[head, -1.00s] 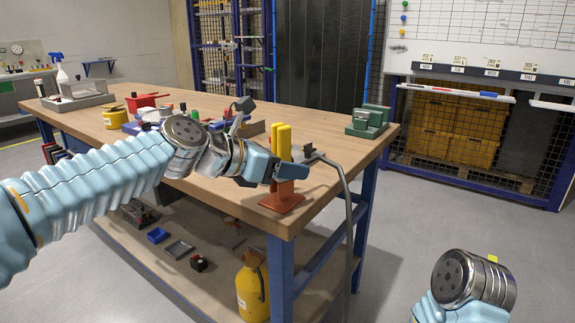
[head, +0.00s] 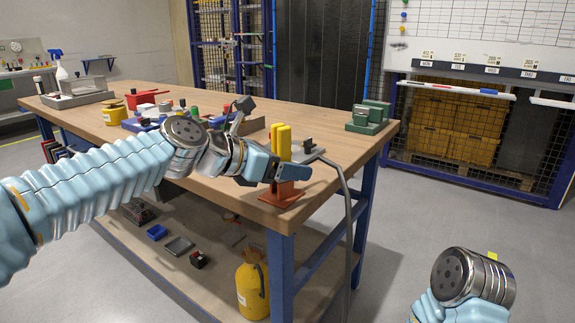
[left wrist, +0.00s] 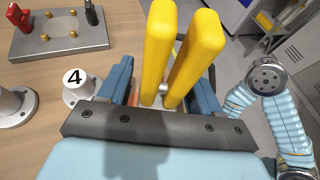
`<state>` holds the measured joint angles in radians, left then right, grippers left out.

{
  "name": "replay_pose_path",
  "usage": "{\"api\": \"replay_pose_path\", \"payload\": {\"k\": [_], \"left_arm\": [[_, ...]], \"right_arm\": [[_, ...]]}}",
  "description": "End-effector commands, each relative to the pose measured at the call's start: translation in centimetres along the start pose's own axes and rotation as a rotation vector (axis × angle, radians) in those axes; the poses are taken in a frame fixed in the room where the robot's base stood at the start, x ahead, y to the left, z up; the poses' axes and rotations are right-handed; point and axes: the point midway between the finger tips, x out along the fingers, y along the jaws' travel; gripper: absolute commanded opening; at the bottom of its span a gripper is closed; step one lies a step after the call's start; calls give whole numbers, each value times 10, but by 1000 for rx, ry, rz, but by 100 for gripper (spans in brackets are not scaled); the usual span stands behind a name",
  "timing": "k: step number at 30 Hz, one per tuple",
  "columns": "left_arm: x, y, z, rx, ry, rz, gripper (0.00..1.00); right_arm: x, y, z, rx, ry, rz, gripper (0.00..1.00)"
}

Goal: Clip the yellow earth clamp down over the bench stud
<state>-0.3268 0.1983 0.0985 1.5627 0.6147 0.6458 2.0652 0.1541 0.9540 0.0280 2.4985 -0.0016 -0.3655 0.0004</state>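The yellow earth clamp (head: 279,143) stands with its two handles upright, above an orange-red stand (head: 284,195) near the table's front corner. The clamp also shows in the left wrist view (left wrist: 172,55), its handles spread in a V with a silver pin between them. My left gripper (head: 288,172) is at the clamp's lower part. In the left wrist view its fingers (left wrist: 163,88) are on both sides of the handles, with a gap visible at the left one. The clamp's jaws are hidden. I cannot make out the bench stud for certain. My right gripper is out of view.
A grey plate (head: 303,151) with a dark block lies behind the clamp, and a grey cable (head: 348,215) hangs over the table edge. Green blocks (head: 369,117) sit at the far right corner.

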Motion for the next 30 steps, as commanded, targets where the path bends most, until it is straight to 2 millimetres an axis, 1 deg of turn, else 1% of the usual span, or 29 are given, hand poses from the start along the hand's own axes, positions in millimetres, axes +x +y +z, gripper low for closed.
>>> {"api": "replay_pose_path", "payload": {"k": [1, 2, 10, 14, 17, 24, 27, 30], "left_arm": [[0, 0, 0, 0, 1, 0, 72], [0, 0, 0, 0, 1, 0, 74], [0, 0, -2, -1, 4, -1, 74], [-12, 1, -1, 0, 1, 2, 74], [-31, 1, 0, 0, 0, 4, 74], [-91, 1, 0, 0, 0, 4, 74], [-112, 1, 0, 0, 0, 4, 74], [-126, 1, 0, 0, 0, 2, 74]], "right_arm": [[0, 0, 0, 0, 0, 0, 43], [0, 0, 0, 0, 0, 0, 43], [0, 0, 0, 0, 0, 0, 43], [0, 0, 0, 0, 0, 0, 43], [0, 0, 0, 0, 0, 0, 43], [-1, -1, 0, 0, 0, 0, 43], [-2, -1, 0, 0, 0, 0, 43], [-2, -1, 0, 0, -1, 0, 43]]}}
